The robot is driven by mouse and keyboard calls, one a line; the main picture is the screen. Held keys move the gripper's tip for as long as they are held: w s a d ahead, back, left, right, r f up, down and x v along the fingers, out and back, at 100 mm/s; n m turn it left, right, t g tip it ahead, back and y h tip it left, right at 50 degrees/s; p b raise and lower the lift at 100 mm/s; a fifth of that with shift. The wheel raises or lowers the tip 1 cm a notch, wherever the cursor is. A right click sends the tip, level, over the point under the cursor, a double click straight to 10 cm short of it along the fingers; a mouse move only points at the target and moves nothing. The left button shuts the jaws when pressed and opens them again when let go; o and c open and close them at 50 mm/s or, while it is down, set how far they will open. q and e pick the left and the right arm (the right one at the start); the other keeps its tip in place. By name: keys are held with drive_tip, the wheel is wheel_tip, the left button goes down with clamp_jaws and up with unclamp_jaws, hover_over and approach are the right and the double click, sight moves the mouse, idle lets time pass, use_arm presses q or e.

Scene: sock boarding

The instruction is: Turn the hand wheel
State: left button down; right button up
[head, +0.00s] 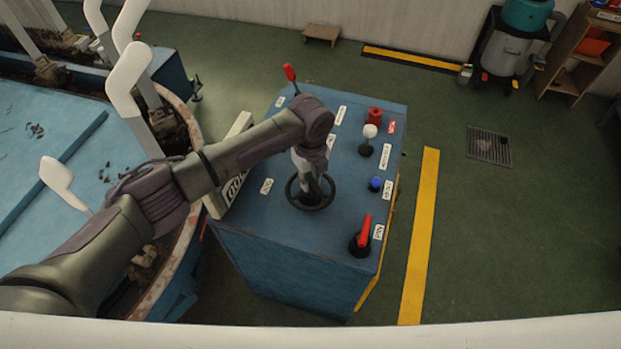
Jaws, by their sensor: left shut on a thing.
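The black hand wheel (311,206) lies flat on top of the blue control cabinet (330,251), left of its middle. My left arm reaches in from the left, and my left gripper (313,188) points down onto the wheel and is shut on it. The fingertips are partly hidden by the wrist, so the exact grip point on the wheel is hard to see. My right gripper is not in view.
The cabinet top also carries a red-handled lever (290,75), a red knob (374,115), a white-ball lever (368,135), a blue button (375,184) and a red switch (362,236). White sock forms (127,80) stand at left.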

sight(310, 179)
use_arm(q)
drive_tip(key=m, duration=0.4)
drive_tip(key=shift+m+b, duration=0.35)
drive_tip(key=shift+m, duration=0.05)
drive_tip(key=m+b, duration=0.1)
drive_tip(key=m, duration=0.4)
drive_tip(key=shift+r, duration=0.1)
drive_tip(key=c, duration=1)
unclamp_jaws()
drive_tip(key=shift+c, duration=0.2)
wheel_tip(310, 179, up, 12)
